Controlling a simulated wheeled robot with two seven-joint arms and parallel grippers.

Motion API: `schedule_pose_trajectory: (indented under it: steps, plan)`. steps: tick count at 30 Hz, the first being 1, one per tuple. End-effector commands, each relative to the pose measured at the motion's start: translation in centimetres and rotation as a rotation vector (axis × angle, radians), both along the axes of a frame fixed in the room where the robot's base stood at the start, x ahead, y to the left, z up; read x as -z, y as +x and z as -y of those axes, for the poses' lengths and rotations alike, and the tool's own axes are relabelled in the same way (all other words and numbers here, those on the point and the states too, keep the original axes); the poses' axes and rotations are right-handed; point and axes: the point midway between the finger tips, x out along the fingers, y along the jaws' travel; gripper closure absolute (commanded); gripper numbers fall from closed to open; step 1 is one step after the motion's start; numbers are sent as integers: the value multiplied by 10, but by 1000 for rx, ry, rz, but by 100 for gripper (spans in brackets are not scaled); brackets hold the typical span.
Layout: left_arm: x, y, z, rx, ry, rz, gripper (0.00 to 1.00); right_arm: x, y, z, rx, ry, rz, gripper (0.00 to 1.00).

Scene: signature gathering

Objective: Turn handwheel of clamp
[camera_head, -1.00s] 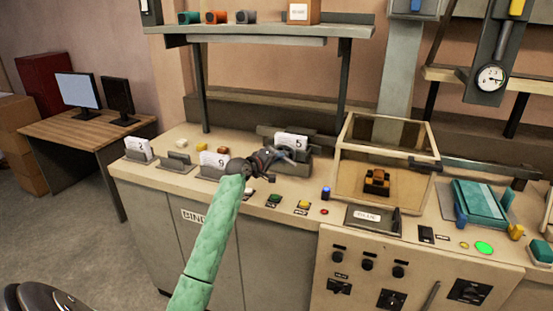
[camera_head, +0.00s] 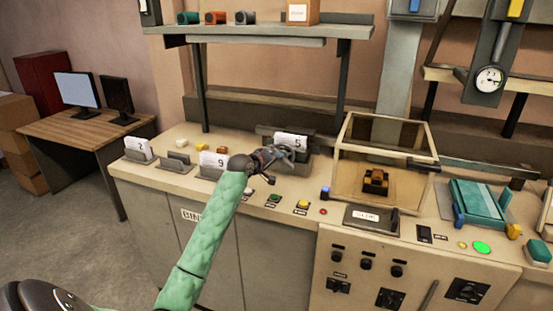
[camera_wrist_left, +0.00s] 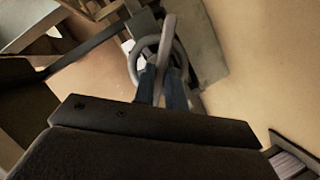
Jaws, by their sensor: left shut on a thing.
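The clamp (camera_head: 300,165) is a grey block on the bench, with a white card marked 5 (camera_head: 291,141) standing at it. Its grey handwheel (camera_head: 284,153) is a ring at the clamp's front left, partly hidden by my gripper. My left gripper (camera_head: 272,158) is at the handwheel, reaching in from the front left. In the left wrist view the handwheel (camera_wrist_left: 141,66) shows as a ring with a bar across it, and my left gripper's blue-grey fingers (camera_wrist_left: 161,86) are shut on it. My right gripper is out of view.
Cards marked 2 (camera_head: 139,147) and 9 (camera_head: 213,160) stand left of the clamp. Coloured buttons (camera_head: 275,198) line the bench front. A glass-sided case (camera_head: 384,150) stands to the right. A shelf (camera_head: 270,32) runs above.

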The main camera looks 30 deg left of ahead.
Motion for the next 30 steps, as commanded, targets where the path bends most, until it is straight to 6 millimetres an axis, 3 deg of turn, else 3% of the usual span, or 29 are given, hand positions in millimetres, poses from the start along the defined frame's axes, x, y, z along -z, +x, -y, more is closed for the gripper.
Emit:
schedule_pose_trajectory:
  steps: [1, 3, 4, 16, 30]
  plan:
    - [2, 0, 0, -1, -1, -2, 81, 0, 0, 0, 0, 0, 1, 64]
    - [1, 0, 0, 0, -1, -1, 68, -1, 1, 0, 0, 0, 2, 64]
    - [1, 0, 0, 0, -1, -1, 65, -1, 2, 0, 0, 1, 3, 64]
    - [1, -7, -1, 0, -1, 0, 65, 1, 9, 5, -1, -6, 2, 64]
    - [-13, -64, -5, 0, 1, -1, 65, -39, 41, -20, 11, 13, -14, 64]
